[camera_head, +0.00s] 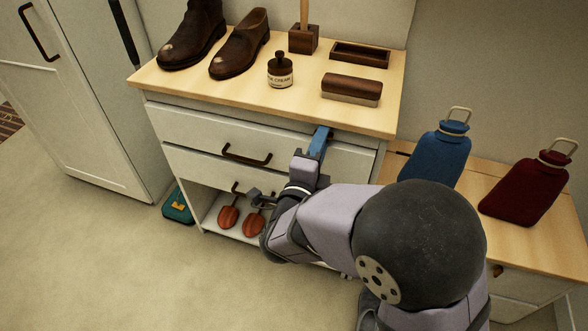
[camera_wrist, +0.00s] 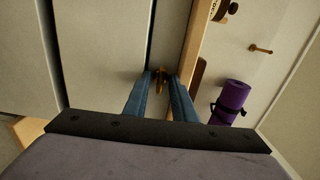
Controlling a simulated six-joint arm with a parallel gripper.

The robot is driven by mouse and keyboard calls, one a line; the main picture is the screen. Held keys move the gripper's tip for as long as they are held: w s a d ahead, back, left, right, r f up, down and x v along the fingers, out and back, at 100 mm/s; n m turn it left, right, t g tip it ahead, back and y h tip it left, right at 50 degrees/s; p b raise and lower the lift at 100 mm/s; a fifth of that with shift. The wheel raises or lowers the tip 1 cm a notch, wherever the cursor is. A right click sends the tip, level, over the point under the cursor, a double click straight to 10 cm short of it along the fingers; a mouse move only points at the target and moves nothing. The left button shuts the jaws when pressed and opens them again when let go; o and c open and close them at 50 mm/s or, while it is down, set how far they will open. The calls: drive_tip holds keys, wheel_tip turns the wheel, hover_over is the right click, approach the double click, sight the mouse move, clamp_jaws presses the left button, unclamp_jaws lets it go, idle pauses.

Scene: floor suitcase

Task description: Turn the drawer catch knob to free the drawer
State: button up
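The white cabinet's top drawer (camera_head: 262,143) is closed, with a dark bar handle (camera_head: 246,155) at its middle. The brass catch knob (camera_wrist: 161,79) shows in the wrist view on the pale front, near the wooden top's edge. My gripper (camera_wrist: 161,84) points at it, its two blue fingers apart, one on each side of the knob. A narrow gap shows between them; I cannot tell whether either finger touches it. In the head view my gripper (camera_head: 321,137) is at the drawer's upper right, and its fingers and arm hide the knob.
Boots (camera_head: 195,36), a cream bottle (camera_head: 280,74) and a brush (camera_head: 351,90) stand on the wooden top, just above my gripper. The floor at front left is clear.

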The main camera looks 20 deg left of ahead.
drive_tip(key=s+m, duration=0.8)
drive_tip(key=m, duration=0.4)
drive_tip(key=s+a+f+n+g+y, duration=0.2)
drive_tip(key=s+a+f+n+g, duration=0.3)
drive_tip(key=f+n, duration=0.4)
drive_tip(key=s+a+f+n+g+y, duration=0.3)
drive_tip(key=s+a+f+n+g, duration=0.2)
drive_tip(key=f+n, duration=0.5)
drive_tip(key=shift+s+a+f+n+g+y+p, duration=0.25)
drive_tip(key=shift+s+n+g, duration=1.05)
drive_tip(key=shift+n, duration=1.9)
drive_tip(key=shift+s, duration=0.15)
